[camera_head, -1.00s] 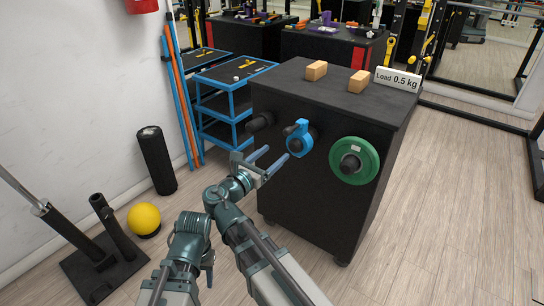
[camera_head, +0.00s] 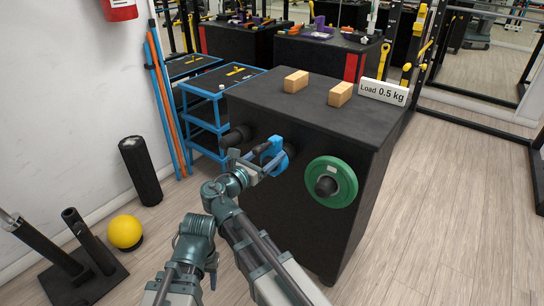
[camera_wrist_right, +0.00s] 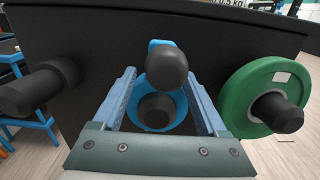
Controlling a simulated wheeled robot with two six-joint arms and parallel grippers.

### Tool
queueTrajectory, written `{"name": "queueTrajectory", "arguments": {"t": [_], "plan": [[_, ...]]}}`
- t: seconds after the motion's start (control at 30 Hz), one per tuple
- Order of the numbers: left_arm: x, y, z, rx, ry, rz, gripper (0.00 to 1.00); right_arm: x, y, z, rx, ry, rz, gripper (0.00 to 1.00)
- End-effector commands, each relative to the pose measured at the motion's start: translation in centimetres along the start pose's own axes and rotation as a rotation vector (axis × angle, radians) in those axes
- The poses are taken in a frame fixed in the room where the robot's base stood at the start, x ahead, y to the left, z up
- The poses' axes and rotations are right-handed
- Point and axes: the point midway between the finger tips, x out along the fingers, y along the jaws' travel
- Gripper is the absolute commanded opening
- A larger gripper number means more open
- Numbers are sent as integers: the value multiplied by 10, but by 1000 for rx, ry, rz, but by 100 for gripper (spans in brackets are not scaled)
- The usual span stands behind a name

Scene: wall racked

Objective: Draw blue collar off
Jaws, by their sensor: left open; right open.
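The blue collar (camera_head: 279,149) sits around a black peg on the front of the black cabinet (camera_head: 300,225). In the right wrist view the collar (camera_wrist_right: 140,112) is a blue ring with the peg's end (camera_wrist_right: 155,108) in its middle and a round black knob (camera_wrist_right: 167,66) above. My right gripper (camera_head: 267,157) is open, its fingers on either side of the collar; I cannot tell whether they touch it. The right wrist view shows the open gripper (camera_wrist_right: 161,80) too. My left gripper (camera_head: 212,263) is open and empty, low in front of the cabinet.
A green plate (camera_head: 340,180) hangs on a peg to the right. A bare black peg (camera_head: 235,136) is at the left. Two wooden blocks (camera_head: 296,81) and a load sign (camera_head: 383,92) stand on the cabinet top.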

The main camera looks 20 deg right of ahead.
Motion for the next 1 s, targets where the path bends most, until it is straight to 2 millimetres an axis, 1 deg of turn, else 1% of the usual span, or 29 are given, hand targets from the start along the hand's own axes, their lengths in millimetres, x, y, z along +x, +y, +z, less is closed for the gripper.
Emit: {"name": "queueTrajectory", "arguments": {"t": [0.1, 0.37, 0.4, 0.57, 0.7, 0.77, 0.8, 0.87, 0.9, 0.97, 1.0], "plan": [[0, 0, 0, 0, 0, 0, 50, 0, 3, 0, 0, 0, 1, 75], [0, 0, 0, 0, 0, 0, 50, 0, 3, 0, 0, 0, 1, 75], [0, 0, 0, 0, 0, 0, 50, 0, 3, 0, 0, 0, 1, 68], [0, 0, 0, 0, 0, 0, 50, 0, 3, 0, 0, 0, 1, 39], [0, 0, 0, 0, 0, 0, 50, 0, 3, 0, 0, 0, 1, 14], [0, 0, 0, 0, 0, 0, 50, 0, 3, 0, 0, 0, 1, 3], [0, 0, 0, 0, 0, 0, 50, 0, 2, 0, 0, 0, 1, 0], [0, 0, 0, 0, 0, 0, 50, 0, 2, 0, 0, 0, 1, 0], [0, 0, 0, 0, 0, 0, 50, 0, 2, 0, 0, 0, 1, 52], [0, 0, 0, 0, 0, 0, 50, 0, 2, 0, 0, 0, 1, 42], [0, 0, 0, 0, 0, 0, 50, 0, 2, 0, 0, 0, 1, 34]]}}
